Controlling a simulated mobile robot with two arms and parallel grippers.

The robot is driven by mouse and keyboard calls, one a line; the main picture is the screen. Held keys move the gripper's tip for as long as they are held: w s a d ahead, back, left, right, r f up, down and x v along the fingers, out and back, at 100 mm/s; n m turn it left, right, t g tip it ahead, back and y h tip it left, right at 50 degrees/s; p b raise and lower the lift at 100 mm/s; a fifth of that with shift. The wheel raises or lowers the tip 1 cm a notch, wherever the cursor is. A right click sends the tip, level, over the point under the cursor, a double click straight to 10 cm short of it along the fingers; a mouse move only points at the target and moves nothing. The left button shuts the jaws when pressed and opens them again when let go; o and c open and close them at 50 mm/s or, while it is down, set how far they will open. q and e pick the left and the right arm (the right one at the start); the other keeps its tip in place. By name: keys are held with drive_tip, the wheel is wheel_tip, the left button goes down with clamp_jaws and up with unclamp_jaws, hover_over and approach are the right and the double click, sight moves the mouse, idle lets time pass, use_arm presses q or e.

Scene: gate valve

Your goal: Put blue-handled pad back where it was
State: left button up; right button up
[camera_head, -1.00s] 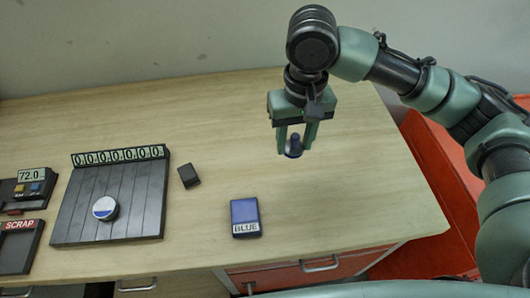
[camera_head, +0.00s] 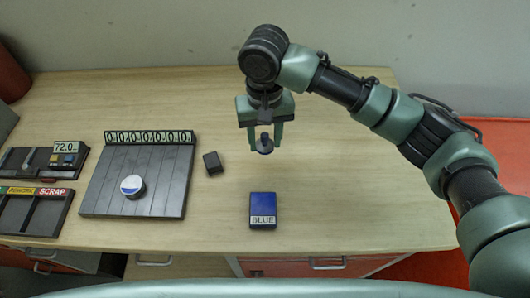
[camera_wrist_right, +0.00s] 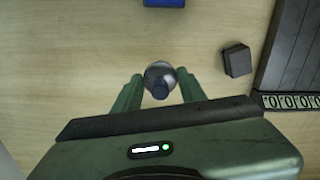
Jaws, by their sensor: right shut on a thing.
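My right gripper (camera_head: 265,146) is shut on the dark blue-handled pad (camera_head: 265,144), a small round piece with a knob. It holds the pad above the table, behind the blue block labelled BLUE (camera_head: 263,208). In the right wrist view the pad (camera_wrist_right: 160,80) sits between the two green fingers, and the edge of the blue block (camera_wrist_right: 164,2) shows at the top. My left gripper is in neither view.
REWORK and SCRAP trays (camera_head: 52,212) and a 72.0 display unit (camera_head: 66,153) lie farther left. The table's right side is clear.

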sight(265, 135)
wheel_tip(265, 135, down, 3)
drive_tip(key=shift+d+r, duration=0.1)
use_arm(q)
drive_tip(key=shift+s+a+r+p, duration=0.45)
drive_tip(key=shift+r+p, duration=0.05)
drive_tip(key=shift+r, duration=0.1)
use_arm(e)
drive_tip(key=shift+f, duration=2.1)
drive_tip(key=shift+f, duration=0.1)
drive_tip(key=o, duration=1.2)
wheel_tip(265, 135, up, 11)
drive_tip(key=b, duration=0.2)
drive_tip(key=shift+b, duration=0.3)
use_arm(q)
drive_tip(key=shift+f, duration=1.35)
use_arm(e)
drive_tip(key=shift+r, duration=0.65)
